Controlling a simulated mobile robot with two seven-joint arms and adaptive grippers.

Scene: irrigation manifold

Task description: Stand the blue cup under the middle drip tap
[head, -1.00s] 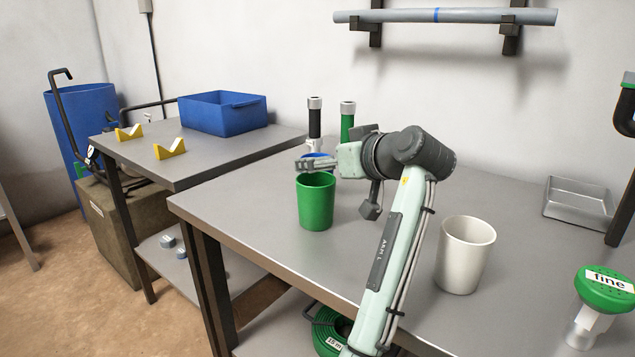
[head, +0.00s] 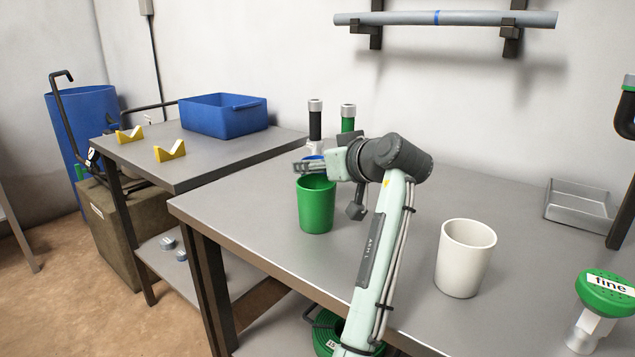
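A blue rim, likely the blue cup (head: 313,158), shows behind the green cup (head: 316,208) on the near table; most of it is hidden by the gripper and the green cup. One arm of mine, seemingly the right, comes up from the bottom edge. Its gripper (head: 301,168) points left, level with the blue rim and just above and behind the green cup's mouth. One finger crosses in front of the blue rim; whether it grips it is hidden. My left gripper is not in view. I cannot make out any drip tap.
A white cup (head: 465,260) stands at the right, near a green-topped part labelled fine (head: 604,294). A metal tray (head: 580,205) lies at the back right. Black (head: 315,122) and green (head: 348,119) capped tubes stand behind the gripper.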

